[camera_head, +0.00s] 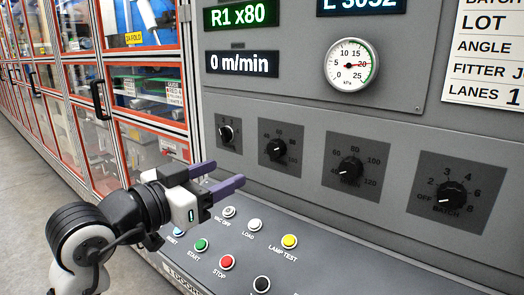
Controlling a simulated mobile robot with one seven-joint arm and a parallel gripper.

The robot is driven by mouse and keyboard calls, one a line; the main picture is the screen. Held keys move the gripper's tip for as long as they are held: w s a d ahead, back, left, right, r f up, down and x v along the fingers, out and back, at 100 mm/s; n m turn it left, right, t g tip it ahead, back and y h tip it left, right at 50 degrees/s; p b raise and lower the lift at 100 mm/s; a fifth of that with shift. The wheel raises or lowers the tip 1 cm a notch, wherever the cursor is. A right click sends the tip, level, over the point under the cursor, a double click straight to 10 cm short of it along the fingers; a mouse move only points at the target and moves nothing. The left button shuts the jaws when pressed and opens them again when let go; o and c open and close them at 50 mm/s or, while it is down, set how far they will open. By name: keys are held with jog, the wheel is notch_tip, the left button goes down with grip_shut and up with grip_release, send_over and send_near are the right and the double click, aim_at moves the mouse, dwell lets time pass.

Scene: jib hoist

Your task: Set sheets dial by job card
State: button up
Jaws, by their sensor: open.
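Only the BATCH name is readable, so I cannot tell which is the sheets dial. The knob pointers are too small to read surely. A white job card (482,50) at the upper right is cut off; it shows BATCH, LOT, ANGLE, FITTER and LANES. My gripper (228,175) is open and empty, before the panel, below and left of the second dial.
Displays read "R1 x80" (241,14) and "0 m/min" (241,63). A round gauge (351,65) hangs right of them. A sloped button console (320,262) with several coloured buttons lies below the dials. Red-framed cabinets (150,135) stand at the left.

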aim_at(273, 150)
jog(key=p+x, duration=0.4)
jog(key=x, duration=0.9)
jog(key=shift+w+d, duration=0.15)
jog(key=shift+w, duration=0.05)
jog(key=shift+c, duration=0.4)
jog(key=c, duration=0.9)
